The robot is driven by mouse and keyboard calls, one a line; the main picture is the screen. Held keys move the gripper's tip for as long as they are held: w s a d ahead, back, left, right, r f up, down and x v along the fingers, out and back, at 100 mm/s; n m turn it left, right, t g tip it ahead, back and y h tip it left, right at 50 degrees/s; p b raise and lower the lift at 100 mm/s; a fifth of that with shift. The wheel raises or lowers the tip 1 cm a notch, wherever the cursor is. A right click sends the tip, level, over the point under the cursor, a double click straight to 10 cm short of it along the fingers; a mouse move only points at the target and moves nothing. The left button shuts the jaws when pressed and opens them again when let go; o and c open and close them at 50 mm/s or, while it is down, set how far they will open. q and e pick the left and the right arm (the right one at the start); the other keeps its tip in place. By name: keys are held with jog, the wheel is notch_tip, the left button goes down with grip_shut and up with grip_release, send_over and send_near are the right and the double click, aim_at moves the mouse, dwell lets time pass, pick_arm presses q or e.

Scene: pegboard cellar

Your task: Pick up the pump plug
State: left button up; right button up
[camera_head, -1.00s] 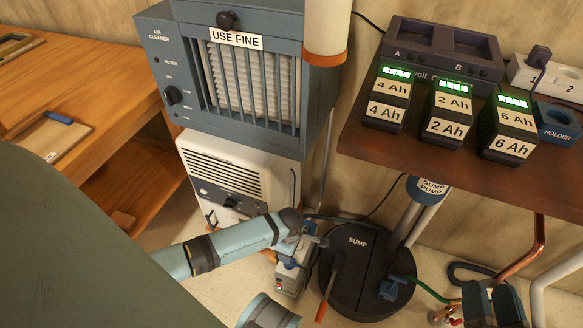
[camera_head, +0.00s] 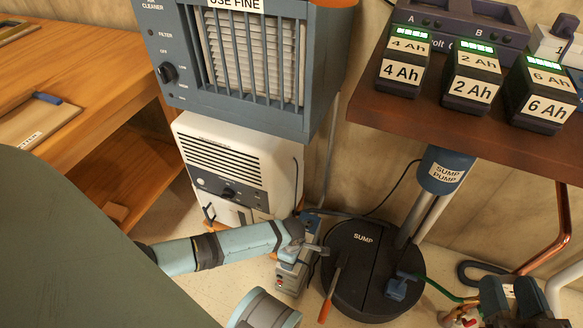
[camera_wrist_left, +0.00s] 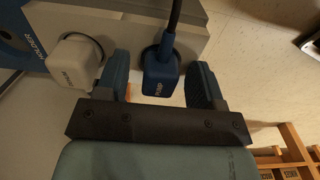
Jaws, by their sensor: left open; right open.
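The pump plug (camera_wrist_left: 158,78) is a blue plug with a dark cord, labelled PUMP, in the left wrist view. It sits in a socket of a grey power strip (camera_wrist_left: 125,25). My left gripper (camera_wrist_left: 160,80) is open, with one finger on each side of the plug; I cannot tell whether they touch it. In the head view my left gripper (camera_head: 316,247) is over the power strip (camera_head: 290,277) on the floor, and the plug cannot be made out there. My right gripper (camera_head: 513,292) is open and empty at the bottom right.
A white plug (camera_wrist_left: 75,62) sits next to the pump plug, close to one finger. A blue holder (camera_wrist_left: 12,45) is at the strip's end. The black sump lid (camera_head: 350,285) stands right of the strip, the white appliance (camera_head: 235,160) behind it. A brown shelf (camera_head: 450,130) overhangs the right.

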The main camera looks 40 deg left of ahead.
pick_arm(q)
jog(key=shift+r, duration=0.1)
jog(key=c, duration=1.1)
pick_arm(e)
jog(key=shift+r, duration=0.1)
pick_arm(q)
jog(key=shift+r, duration=0.3)
notch_tip(320, 180, up, 6)
jog(key=p, duration=0.4)
jog(key=shift+r, duration=0.1)
notch_tip(320, 180, up, 13)
jog(key=p, duration=0.6)
jog(key=shift+p, duration=0.35)
pick_arm(e)
notch_tip(320, 180, up, 10)
jog(key=s+m+t, duration=0.2)
jog(key=m, duration=0.1)
jog(key=shift+f+t, duration=0.2)
jog(key=shift+t, duration=0.2)
jog(key=shift+s+a, duration=0.1)
